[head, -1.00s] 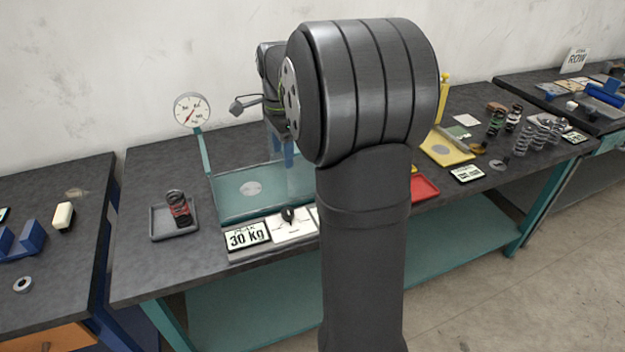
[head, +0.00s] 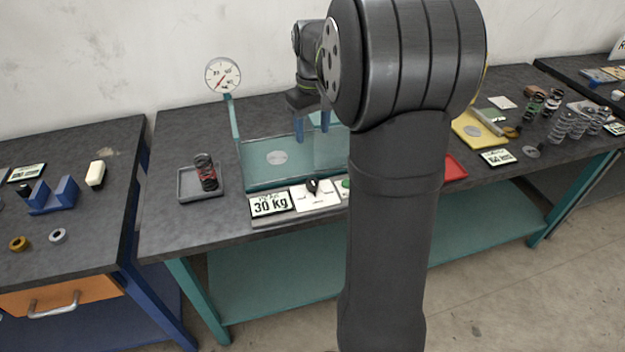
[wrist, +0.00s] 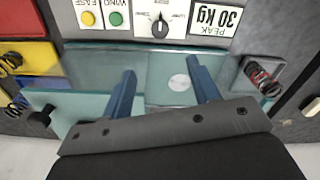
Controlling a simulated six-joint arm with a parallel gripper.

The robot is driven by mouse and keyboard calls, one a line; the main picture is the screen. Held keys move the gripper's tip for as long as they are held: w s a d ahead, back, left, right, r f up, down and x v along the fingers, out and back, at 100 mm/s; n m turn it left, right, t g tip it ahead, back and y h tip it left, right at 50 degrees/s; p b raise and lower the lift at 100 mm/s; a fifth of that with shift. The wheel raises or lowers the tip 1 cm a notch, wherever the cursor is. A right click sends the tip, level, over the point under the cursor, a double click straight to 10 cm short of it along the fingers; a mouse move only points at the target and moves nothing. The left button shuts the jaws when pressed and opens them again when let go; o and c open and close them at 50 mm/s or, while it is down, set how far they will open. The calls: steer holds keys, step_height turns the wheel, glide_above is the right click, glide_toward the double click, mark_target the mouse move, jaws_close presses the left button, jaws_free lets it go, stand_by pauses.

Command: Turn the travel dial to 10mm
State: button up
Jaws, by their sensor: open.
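The travel dial is a black knob (head: 313,186) on a white plate at the front of the teal press. It also shows upright in the wrist view (wrist: 160,27), with a scale around it too small to read. My gripper (wrist: 158,80) is open and empty, its two blue fingers spread above the teal press bed. In the head view my gripper (head: 312,130) hangs over the press, behind the knob and apart from it.
A "PEAK 30 Kg" sign (head: 270,203) stands left of the dial. Yellow EASE (wrist: 88,18) and green WIND (wrist: 116,18) buttons sit on its other side. A clear panel (head: 330,148) stands on the press. A tray (head: 186,184) holds a red-black spring (head: 206,172).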

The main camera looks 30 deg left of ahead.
mark_target(312, 181)
steer(key=shift+n, duration=0.3)
step_height(312, 181, down, 18)
steer(key=shift+r, duration=0.25)
steer(key=shift+c, duration=0.3)
steer(key=c, duration=0.9)
steer(key=m, duration=0.6)
steer(key=shift+r, duration=0.1)
steer(key=m, duration=0.5)
steer(key=shift+a+m, duration=0.1)
steer(key=shift+m, duration=0.2)
